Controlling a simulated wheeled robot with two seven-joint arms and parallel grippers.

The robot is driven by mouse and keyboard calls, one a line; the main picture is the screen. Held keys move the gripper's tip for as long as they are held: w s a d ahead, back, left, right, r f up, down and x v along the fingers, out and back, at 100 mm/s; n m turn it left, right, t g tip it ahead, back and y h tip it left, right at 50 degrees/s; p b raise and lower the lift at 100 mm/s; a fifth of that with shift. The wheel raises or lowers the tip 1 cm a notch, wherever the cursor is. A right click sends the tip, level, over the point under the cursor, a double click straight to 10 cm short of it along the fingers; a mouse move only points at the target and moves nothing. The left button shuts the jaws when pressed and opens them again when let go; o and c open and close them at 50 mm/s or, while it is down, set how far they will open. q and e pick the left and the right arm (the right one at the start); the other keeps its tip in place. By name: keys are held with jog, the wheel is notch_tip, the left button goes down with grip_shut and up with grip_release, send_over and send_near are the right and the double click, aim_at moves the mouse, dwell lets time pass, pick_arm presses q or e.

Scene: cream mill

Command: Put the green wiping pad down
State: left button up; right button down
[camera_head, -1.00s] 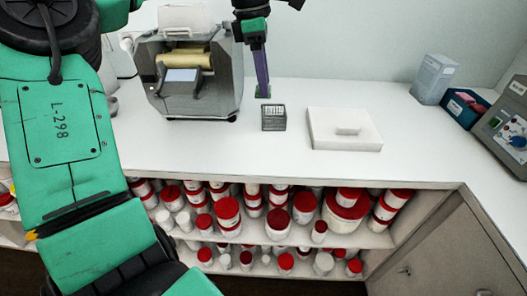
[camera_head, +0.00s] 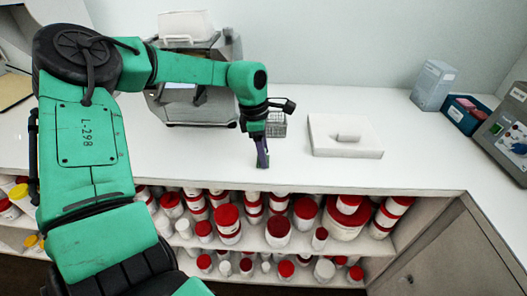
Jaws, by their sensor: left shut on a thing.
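My left arm reaches in from the left, and its gripper (camera_head: 262,160) points down near the front edge of the white counter (camera_head: 380,170). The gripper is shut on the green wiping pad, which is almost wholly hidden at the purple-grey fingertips. I cannot tell whether the pad touches the counter. My right gripper is not in view.
A small wire basket (camera_head: 276,124) stands just behind the gripper. A white slab with a small block (camera_head: 344,135) lies to the right. A grey machine (camera_head: 195,105) stands behind my arm. Red-lidded jars (camera_head: 278,230) fill the shelves below. The counter's right front is clear.

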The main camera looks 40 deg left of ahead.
pick_arm(q)
jog(key=shift+f, duration=0.15)
jog(key=o, duration=1.2)
jog(key=r, duration=0.1)
jog(key=r+b, duration=0.1)
jog(key=a+r, duration=0.1)
jog(key=r, duration=0.1)
jog(key=shift+s, duration=0.3)
notch_tip(320, 180, up, 10)
jog(key=s+a, duration=0.1)
jog(key=shift+s+r, duration=0.15)
jog(key=shift+s, duration=0.05)
jog(key=shift+a, duration=0.1)
